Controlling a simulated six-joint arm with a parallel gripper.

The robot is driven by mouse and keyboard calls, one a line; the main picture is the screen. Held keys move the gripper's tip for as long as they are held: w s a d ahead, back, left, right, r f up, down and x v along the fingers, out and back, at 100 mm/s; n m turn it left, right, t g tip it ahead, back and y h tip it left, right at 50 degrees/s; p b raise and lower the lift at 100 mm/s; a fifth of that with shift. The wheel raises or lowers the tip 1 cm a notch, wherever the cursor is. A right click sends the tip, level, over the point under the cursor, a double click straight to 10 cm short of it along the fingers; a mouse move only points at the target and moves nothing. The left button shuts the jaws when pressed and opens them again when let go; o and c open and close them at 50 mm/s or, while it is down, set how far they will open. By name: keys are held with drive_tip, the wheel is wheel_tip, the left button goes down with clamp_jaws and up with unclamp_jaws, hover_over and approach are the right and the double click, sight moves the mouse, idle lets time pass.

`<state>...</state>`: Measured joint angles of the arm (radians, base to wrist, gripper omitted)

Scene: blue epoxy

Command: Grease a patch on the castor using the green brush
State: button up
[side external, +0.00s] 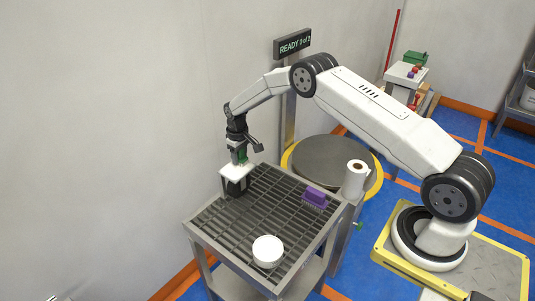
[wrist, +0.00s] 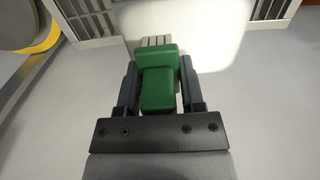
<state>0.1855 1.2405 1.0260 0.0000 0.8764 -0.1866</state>
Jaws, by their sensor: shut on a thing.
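My gripper (side external: 241,152) is shut on the green brush (wrist: 158,78), with the green block between both fingers in the wrist view. In the side view only a little of the green brush (side external: 243,159) shows. Its grey bristles point away from my gripper, over a bright white surface. The castor, apparently the white plate (side external: 234,173) with a dark wheel (side external: 236,187) below, stands at the far left corner of the grated table. Its white top (wrist: 205,35) fills the upper middle of the wrist view. I cannot tell whether the bristles touch it.
The grated table (side external: 222,221) also bears a purple brush or block (side external: 316,196) at right and a round white tub or disc (side external: 267,251) near the front. A paper roll (side external: 355,178) stands at the right edge. A sign (side external: 292,44) reads "READY 0 of 2". The grate's middle is clear.

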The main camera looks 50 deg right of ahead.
wheel_tip(320, 180, up, 8)
drive_tip(key=d, duration=0.3)
idle(0.7)
drive_tip(key=shift+r, duration=0.1)
idle(0.4)
